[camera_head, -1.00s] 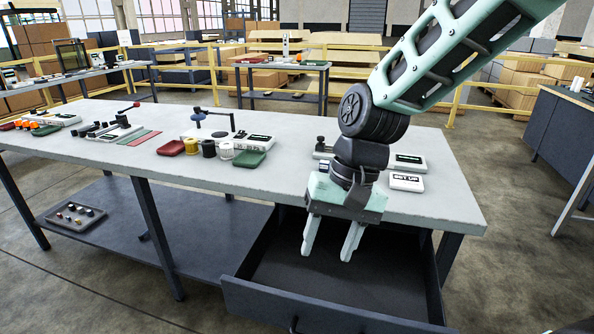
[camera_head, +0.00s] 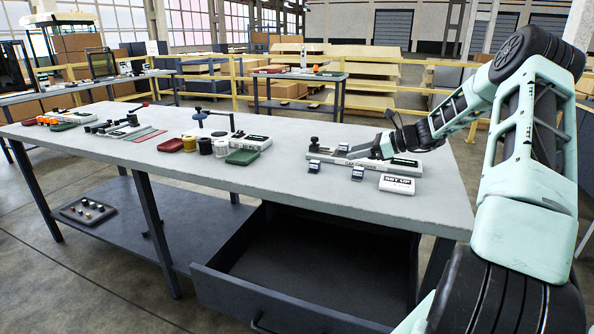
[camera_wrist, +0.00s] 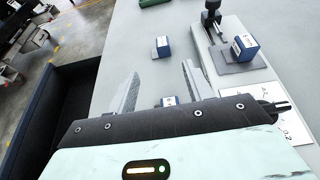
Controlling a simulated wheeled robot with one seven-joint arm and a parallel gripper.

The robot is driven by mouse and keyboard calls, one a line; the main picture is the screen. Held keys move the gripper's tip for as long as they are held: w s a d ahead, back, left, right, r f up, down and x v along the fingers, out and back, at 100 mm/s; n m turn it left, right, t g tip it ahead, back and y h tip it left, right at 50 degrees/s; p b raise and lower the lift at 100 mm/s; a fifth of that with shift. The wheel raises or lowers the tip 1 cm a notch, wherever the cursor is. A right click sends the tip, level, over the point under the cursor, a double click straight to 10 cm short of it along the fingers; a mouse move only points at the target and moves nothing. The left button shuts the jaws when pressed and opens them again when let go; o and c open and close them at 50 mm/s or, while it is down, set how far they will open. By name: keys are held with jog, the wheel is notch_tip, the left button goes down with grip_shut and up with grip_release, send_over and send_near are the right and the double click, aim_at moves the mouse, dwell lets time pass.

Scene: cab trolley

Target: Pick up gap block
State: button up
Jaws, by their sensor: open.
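Small blue blocks with white labelled faces stand near the gap checker, and I cannot read which label is which. In the head view, one blue block (camera_head: 314,168) is left and another blue block (camera_head: 357,174) is nearer the front. In the wrist view, one block (camera_wrist: 162,47) lies past the fingertips, a second (camera_wrist: 168,101) is partly hidden by the gripper body, and a third (camera_wrist: 244,46) sits on the grey plate of the gap checker (camera_wrist: 211,30). My gripper (camera_wrist: 160,76) is open and empty above the table; it also shows in the head view (camera_head: 368,149).
The white set-up sign (camera_head: 397,183) stands near the table's front right. An open, empty-looking drawer (camera_head: 310,270) juts out below the front edge. Bare table (camera_head: 285,180) lies between.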

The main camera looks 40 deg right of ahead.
aim_at(317, 162)
jog(key=shift+w+d+f, duration=0.1)
jog(key=shift+d, duration=0.1)
jog(key=p+x, duration=0.1)
jog(key=x, duration=1.6)
jog(key=shift+d, duration=0.1)
jog(key=c, duration=1.1)
